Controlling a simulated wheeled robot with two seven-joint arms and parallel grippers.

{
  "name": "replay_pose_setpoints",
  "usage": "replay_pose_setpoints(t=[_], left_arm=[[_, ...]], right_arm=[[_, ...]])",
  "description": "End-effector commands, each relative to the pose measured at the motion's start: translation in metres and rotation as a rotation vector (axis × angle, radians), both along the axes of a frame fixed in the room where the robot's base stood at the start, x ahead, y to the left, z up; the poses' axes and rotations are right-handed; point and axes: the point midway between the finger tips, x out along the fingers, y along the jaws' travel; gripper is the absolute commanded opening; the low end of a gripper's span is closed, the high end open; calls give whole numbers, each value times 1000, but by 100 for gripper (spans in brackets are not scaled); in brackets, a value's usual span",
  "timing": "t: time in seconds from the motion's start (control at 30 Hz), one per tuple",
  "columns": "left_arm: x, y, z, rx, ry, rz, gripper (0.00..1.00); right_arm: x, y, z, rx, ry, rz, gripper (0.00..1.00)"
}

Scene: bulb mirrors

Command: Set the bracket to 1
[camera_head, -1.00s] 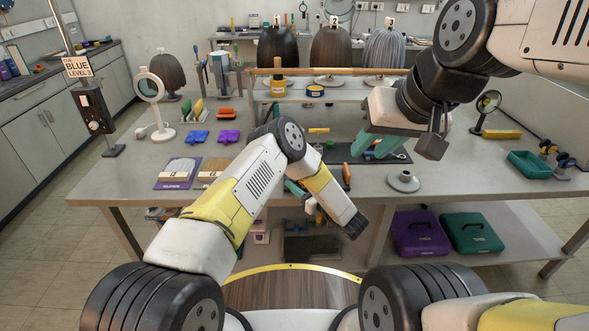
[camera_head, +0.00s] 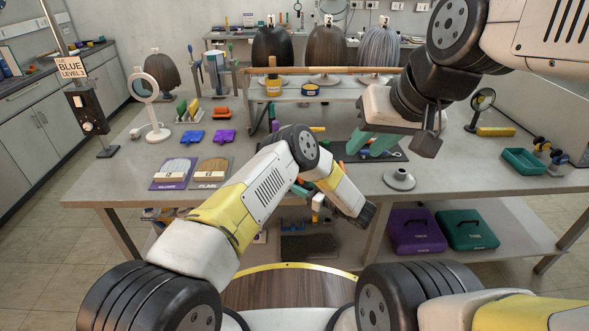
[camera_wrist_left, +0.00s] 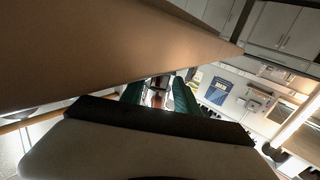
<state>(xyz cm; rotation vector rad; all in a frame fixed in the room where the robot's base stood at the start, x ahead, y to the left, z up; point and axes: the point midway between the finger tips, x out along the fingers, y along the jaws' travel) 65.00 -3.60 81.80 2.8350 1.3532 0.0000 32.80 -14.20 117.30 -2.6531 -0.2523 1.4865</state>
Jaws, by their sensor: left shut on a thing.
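I cannot tell for sure which thing is the bracket. At the far left a post carries a dark box (camera_head: 86,108) with a pale knob, under a sign (camera_head: 70,68) reading BLUE LEVEL 3. My left gripper shows in the left wrist view (camera_wrist_left: 159,94), its two green fingers around a small reddish-brown thing that I cannot make out. In the head view the left arm bends over the table's front edge, and its forearm largely hides that gripper. My right gripper (camera_head: 371,143) hangs over the dark mat, its green fingers apart and empty.
A round mirror (camera_head: 145,88) stands at the table's left; a smaller one (camera_head: 482,100) stands at the right. Wigs on stands (camera_head: 326,50) line the back. A grey base (camera_head: 399,180) and a green tray (camera_head: 524,161) are at the right. A brown surface (camera_wrist_left: 90,45) crosses the left wrist view.

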Motion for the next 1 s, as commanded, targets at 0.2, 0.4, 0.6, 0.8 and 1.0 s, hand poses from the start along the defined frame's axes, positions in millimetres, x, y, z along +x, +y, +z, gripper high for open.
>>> replay_pose_setpoints(t=[0.2,0.4,0.6,0.8,1.0], left_arm=[[0,0,0,0,0,0,41],[0,0,0,0,0,0,45],[-3,-4,0,0,0,-2,45],[-22,-28,0,0,-1,-5,45],[-41,-52,0,1,-1,-3,45]], right_arm=[[0,0,0,0,0,0,31],[0,0,0,0,0,0,31],[0,0,0,0,0,0,31],[0,0,0,0,0,0,31],[0,0,0,0,0,0,31]])
